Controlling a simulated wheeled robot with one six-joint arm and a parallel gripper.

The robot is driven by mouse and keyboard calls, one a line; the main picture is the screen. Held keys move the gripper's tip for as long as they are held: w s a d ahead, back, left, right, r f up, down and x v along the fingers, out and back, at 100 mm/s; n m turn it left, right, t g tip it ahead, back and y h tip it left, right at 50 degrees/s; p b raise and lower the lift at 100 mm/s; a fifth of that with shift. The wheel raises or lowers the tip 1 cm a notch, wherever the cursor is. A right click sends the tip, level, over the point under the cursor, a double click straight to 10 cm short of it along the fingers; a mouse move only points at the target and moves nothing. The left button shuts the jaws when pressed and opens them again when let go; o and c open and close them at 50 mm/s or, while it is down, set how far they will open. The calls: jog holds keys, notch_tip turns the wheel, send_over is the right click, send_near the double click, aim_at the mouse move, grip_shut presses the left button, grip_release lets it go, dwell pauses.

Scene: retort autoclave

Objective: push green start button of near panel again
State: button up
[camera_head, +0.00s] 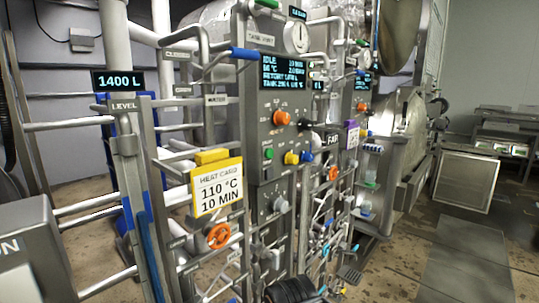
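The near panel (256,128) is a grey upright cabinet face at the picture's middle. Its lit display (284,70) reads IDLE on the top line; the smaller lines are hard to read. A round green button (268,154) sits low on the panel's left side, below and left of an orange knob (281,117). Nothing covers the green button. I cannot tell whether it is pressed in. My gripper is not recognisable in this view.
A yellow-framed card (216,187) reading 110 °C, 10 MIN hangs left of the panel. Grey rails (95,208) and an orange handwheel (218,236) stand in front at left. A second panel (362,98) is behind. Floor (455,262) is open at right.

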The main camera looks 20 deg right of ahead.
grip_shut()
dwell(0.8)
